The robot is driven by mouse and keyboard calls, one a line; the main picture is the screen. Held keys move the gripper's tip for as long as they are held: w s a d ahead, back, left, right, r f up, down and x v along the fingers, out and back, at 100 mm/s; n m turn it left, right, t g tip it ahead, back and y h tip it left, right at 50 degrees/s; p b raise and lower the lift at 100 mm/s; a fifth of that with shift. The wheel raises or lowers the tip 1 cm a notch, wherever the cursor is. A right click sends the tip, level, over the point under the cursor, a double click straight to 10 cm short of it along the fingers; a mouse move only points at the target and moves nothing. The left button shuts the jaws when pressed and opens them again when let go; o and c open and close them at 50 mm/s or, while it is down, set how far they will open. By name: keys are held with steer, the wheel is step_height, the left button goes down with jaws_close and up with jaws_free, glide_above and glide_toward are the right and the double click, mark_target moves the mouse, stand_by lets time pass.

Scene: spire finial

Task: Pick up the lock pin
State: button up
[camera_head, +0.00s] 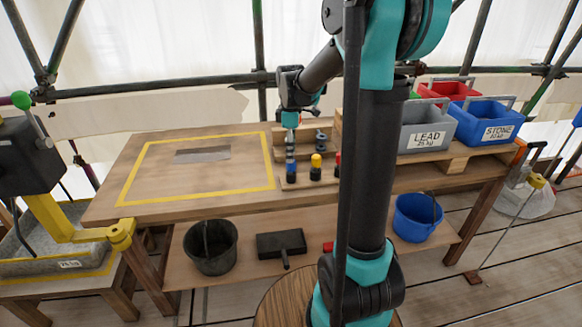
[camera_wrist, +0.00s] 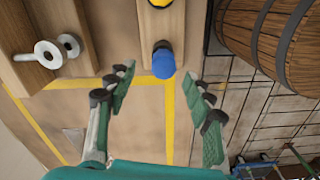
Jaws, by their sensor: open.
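My gripper (camera_wrist: 159,76) is open and empty, with its two green fingers spread. It also shows in the head view (camera_head: 291,122), above the left end of the wooden rack. A blue-topped upright piece (camera_wrist: 163,62) shows between the fingertips in the wrist view; it does not look gripped. A metal pin-like piece with a round, flat head (camera_wrist: 47,54) lies left of my gripper on the rack, with a similar one (camera_wrist: 69,45) beside it. I cannot tell for sure which piece is the lock pin.
A yellow-topped piece (camera_head: 316,161) and a red one, partly behind my arm, stand beside the blue one. A yellow-taped rectangle (camera_head: 150,147) marks the bench's left part, mostly clear. Grey LEAD (camera_head: 425,135) and blue STONE (camera_head: 488,122) bins stand right. A barrel (camera_wrist: 270,35) shows in the wrist view.

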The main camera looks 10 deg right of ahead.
mark_target(291, 165)
steer(key=shift+s+f, duration=0.15)
steer(key=shift+f, duration=1.45)
steer(key=shift+s+f, duration=0.1)
steer(key=shift+f, duration=1.45)
steer(key=shift+c, duration=0.3)
jaws_close()
